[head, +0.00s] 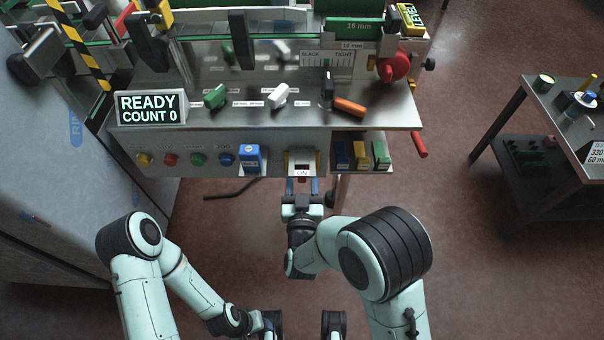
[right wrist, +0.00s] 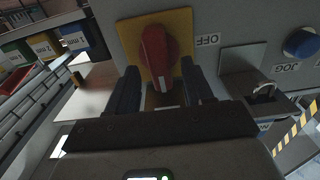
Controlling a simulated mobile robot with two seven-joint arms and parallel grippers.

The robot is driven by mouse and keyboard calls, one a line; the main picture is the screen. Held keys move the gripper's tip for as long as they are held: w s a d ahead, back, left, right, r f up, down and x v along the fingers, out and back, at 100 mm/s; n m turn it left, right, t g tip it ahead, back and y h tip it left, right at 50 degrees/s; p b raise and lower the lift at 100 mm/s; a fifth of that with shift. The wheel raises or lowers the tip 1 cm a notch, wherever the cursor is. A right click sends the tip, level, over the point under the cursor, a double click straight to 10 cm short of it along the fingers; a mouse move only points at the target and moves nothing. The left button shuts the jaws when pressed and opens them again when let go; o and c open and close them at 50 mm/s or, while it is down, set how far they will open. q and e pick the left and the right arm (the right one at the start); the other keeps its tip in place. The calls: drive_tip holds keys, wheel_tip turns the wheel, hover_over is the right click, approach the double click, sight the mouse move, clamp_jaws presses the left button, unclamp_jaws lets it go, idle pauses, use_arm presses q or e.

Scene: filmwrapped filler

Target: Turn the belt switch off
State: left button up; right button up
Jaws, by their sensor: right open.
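The belt switch is a red rotary knob (right wrist: 157,50) on a yellow plate (right wrist: 185,35) in the right wrist view. Its white mark points down that view, away from the OFF label (right wrist: 208,40) at the right. In the head view an ON label (head: 302,173) shows at the panel's lower edge, just above my right gripper (head: 302,186). The right gripper's two fingers (right wrist: 163,88) stand apart, one on each side of the knob. Whether either touches it I cannot tell.
A blue padlocked-looking block (head: 250,157) sits left of the switch, and a blue JOG button (right wrist: 299,43) shows in the wrist view. Coloured boxes (head: 361,154) stand right of it. The display (head: 150,108) reads READY, COUNT 0. Floor below the panel is mostly free.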

drive_tip(key=shift+w, duration=0.9)
clamp_jaws()
use_arm(q)
drive_tip(key=shift+s+r, duration=0.1)
drive_tip(key=shift+r, duration=0.05)
use_arm(e)
drive_tip(key=shift+n, duration=0.4)
use_arm(q)
drive_tip(key=shift+g, duration=0.6)
drive_tip(key=shift+s+r+p, duration=0.35)
drive_tip(key=shift+r+p, duration=0.5)
drive_tip(key=shift+p, duration=0.25)
drive_tip(key=shift+s+r+p, duration=0.4)
drive_tip(key=shift+r+p, duration=0.45)
drive_tip(key=shift+p, duration=0.25)
drive_tip(key=shift+s+r+p, duration=0.35)
drive_tip(key=shift+r+p, duration=0.5)
drive_tip(key=shift+p, duration=0.25)
use_arm(e)
drive_tip(key=shift+a+f+n, duration=0.15)
drive_tip(key=shift+n, duration=2.7)
drive_tip(key=shift+a+f+n, duration=0.1)
drive_tip(key=shift+n, duration=2.7)
drive_tip(key=shift+a+f+n, duration=0.15)
drive_tip(key=shift+n, duration=2.7)
